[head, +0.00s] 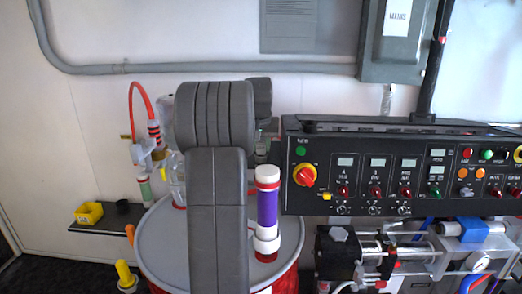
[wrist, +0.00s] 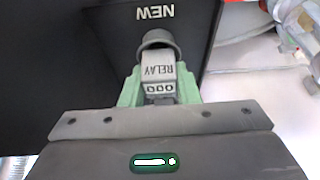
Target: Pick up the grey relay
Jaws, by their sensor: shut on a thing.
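The grey relay (wrist: 160,72), a small block marked RELAY, shows upside down in the middle of the wrist view. My gripper (wrist: 158,88) has green fingers on both sides of it and is shut on it. A dark grey round piece (wrist: 156,40) is just beyond the relay, over a black surface (wrist: 110,45) marked NEW. I cannot tell whether the relay touches that surface. In the head view my own arm fills the middle, and the relay and my fingers are not visible.
In the head view a black shelf (head: 103,225) at left holds a yellow bin (head: 89,213) and a black round piece (head: 122,206). A drum (head: 160,262) with a purple-and-white cylinder (head: 267,209) stands in the middle. A control panel (head: 420,165) is at right.

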